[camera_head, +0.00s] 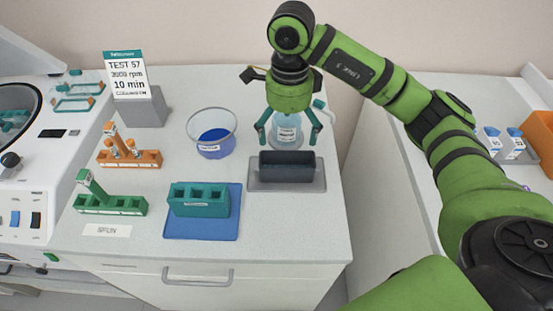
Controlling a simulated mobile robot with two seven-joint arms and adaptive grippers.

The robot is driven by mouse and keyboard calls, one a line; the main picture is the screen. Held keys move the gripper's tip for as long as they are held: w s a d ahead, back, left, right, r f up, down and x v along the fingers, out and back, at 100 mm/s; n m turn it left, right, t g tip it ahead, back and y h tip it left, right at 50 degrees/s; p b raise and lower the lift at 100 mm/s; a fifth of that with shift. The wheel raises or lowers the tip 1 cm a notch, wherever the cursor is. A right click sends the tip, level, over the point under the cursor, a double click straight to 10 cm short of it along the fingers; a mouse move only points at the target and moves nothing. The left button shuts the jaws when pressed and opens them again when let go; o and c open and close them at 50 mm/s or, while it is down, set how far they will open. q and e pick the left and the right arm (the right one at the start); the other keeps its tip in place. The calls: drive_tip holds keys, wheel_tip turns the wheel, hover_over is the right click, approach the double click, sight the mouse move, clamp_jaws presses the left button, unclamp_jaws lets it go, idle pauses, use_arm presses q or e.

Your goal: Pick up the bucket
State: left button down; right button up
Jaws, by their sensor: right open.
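My right gripper (289,138) points down at the back right of the white bench, its teal fingers apart. A clear bottle with a white label (287,128) shows between and behind the fingers; I cannot tell whether they touch it. A black open-topped box (287,167) sits on a grey tray (262,187), just in front of the gripper. A teal block with several square openings (198,205) stands on a blue mat (207,231). A clear round bowl with blue contents (214,134) stands left of the gripper. No label shows which of these is the bucket. My left gripper is out of view.
An orange rack (147,158) and a green rack (128,208) stand at left, near a sign reading TEST 57 (129,76). A machine (18,175) is at far left. A gap separates the bench from a right-hand counter with an orange box (541,140).

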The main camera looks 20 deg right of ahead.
sight(287, 166)
drive_tip(key=f+b, duration=0.3)
drive_tip(key=f, duration=0.4)
drive_tip(key=shift+s+b, duration=0.2)
drive_tip(key=shift+b, duration=0.1)
wheel_tip(287, 166, down, 3)
drive_tip(key=shift+s+p, duration=0.15)
drive_tip(key=shift+p, duration=0.8)
wheel_tip(287, 166, down, 2)
drive_tip(key=shift+f, duration=0.3)
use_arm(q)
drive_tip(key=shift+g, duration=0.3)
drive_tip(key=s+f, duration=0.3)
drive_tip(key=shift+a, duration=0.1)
use_arm(e)
drive_tip(key=c, duration=1.1)
